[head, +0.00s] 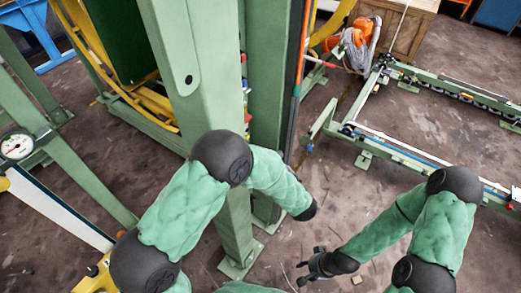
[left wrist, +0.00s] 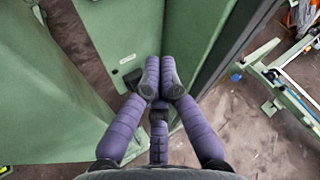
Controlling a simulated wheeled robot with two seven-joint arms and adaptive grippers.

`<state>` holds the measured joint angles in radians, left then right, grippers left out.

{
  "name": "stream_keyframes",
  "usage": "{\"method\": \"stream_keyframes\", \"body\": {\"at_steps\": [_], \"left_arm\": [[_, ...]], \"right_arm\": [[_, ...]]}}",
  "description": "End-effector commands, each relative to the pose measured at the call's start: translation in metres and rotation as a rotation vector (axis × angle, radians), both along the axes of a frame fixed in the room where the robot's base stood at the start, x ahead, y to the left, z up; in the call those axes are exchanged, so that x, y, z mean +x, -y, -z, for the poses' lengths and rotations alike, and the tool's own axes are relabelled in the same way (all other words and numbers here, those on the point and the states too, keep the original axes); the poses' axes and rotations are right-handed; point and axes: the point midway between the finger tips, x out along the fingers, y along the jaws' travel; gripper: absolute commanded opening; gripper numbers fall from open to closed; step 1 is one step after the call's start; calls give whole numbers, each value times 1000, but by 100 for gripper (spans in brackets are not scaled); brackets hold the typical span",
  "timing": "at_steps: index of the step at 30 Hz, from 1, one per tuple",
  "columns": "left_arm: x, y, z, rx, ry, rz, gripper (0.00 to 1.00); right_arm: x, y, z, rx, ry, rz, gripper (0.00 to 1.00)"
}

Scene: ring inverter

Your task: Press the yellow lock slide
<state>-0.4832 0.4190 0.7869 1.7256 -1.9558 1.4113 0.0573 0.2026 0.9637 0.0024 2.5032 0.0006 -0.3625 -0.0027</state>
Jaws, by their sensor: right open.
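I cannot make out the yellow lock slide for certain in either view. A yellow part with a dark knob (head: 97,274) shows at the lower left of the head view, partly cut off by the frame edge. My left gripper (left wrist: 160,85) has its purple fingers drawn together at the tips, with nothing seen between them. It points down between green steel faces; its hand does not show in the head view. My right gripper (head: 308,267) is open and empty, low over the floor, right of the green post's foot.
A tall green post (head: 180,70) stands close by my left arm, with small coloured parts (head: 246,90) along its right side. A green rail frame (head: 420,165) lies at the right. A dial gauge (head: 17,146) sits at the left. Floor is open at the middle right.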

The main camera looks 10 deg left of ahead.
Motion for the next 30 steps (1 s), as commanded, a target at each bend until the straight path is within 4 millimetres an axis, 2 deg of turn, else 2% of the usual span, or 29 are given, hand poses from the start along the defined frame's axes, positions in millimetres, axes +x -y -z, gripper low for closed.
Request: {"method": "stream_keyframes", "body": {"at_steps": [17, 18, 22, 30], "left_arm": [[76, -57, 31, -1, 0, -4, 0], [73, -57, 21, -1, 3, -1, 0], [66, -62, 5, -1, 2, -1, 0], [60, -67, -7, 0, 0, 0, 0]], "right_arm": [[0, 0, 22, 0, 0, 0, 44], [0, 0, 21, 0, -1, 0, 44], [0, 0, 21, 0, 0, 0, 44], [0, 0, 21, 0, 0, 0, 44]]}}
